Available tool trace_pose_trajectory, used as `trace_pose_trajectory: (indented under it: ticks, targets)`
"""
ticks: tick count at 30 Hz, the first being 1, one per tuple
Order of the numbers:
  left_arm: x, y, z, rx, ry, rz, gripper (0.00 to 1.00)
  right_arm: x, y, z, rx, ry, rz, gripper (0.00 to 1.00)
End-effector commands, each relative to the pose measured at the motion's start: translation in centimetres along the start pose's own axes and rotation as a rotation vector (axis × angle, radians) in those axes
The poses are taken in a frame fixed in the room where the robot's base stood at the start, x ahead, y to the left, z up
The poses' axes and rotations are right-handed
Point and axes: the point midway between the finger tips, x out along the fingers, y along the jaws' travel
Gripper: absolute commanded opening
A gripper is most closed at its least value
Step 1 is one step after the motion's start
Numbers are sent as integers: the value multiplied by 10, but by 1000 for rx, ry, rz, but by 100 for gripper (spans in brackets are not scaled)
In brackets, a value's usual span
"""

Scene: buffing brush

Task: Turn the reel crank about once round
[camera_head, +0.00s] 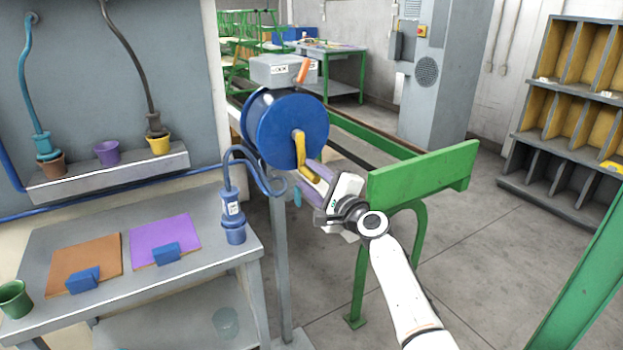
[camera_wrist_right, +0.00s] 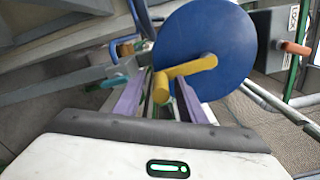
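The blue reel (camera_head: 280,127) is mounted on a post in the middle of the head view. Its yellow crank (camera_head: 299,153) runs down from the hub, with the handle at its lower end. In the right wrist view the crank (camera_wrist_right: 187,68) runs from the hub down-left to the handle (camera_wrist_right: 161,88). My right gripper (camera_head: 312,180) is at the handle. Its purple fingers (camera_wrist_right: 161,92) are apart, with the handle between them in the picture and gaps visible on both sides. I cannot tell whether either finger touches it. My left gripper is not in view.
A grey box (camera_head: 273,70) with an orange lever (camera_head: 304,70) sits above the reel. A blue hose tool (camera_head: 233,210) stands on the bench (camera_head: 200,265) at left. A green rail (camera_head: 425,172) stands close to my right arm. Open floor lies at right.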

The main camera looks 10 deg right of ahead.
Motion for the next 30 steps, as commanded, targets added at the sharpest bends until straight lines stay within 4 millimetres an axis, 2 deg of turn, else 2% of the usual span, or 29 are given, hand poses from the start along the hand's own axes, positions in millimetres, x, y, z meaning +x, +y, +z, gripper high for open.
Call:
trace_pose_trajectory:
  ticks: [7,21,30]
  targets:
    - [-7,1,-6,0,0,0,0,-16,-2,0,0,2,-2,37]
    - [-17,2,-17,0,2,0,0,-91,0,0,-1,0,1,37]
    - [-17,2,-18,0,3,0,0,-104,0,0,0,0,1,37]
